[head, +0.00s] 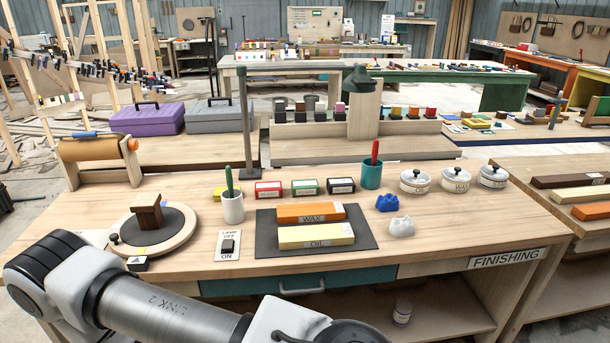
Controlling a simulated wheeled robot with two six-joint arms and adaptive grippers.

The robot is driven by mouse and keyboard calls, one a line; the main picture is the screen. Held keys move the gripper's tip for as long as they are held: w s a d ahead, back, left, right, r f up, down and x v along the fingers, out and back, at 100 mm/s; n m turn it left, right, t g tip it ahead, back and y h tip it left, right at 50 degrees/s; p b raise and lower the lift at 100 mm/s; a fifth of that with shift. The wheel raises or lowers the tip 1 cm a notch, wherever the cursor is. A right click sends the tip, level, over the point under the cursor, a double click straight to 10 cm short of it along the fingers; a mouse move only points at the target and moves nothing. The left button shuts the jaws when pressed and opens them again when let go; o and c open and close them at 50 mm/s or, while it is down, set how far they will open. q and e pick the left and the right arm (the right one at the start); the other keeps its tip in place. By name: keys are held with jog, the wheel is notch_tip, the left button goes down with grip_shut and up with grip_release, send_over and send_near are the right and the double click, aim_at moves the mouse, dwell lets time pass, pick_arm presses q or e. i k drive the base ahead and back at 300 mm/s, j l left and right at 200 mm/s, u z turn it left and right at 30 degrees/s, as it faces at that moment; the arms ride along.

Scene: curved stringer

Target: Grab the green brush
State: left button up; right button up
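The green brush (229,181) stands upright in a white cup (233,210) on the left-middle part of the workbench. Only its green handle shows; its lower part is hidden inside the cup. A red-handled brush (375,152) stands in a teal cup (372,176) farther right. My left arm crosses the lower left of the head view, in front of the bench, but its gripper is out of frame. My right gripper is not in view either.
A round turntable (179,241) with a brown block is left of the cup, and a lamp switch plate (228,245) is in front. A dark mat (361,240) holds orange and yellow blocks. Small labelled boxes (305,187) and a lamp post (247,120) stand behind. The bench's right front is clear.

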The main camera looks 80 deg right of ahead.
aim_at(227, 170)
jog(key=z, duration=2)
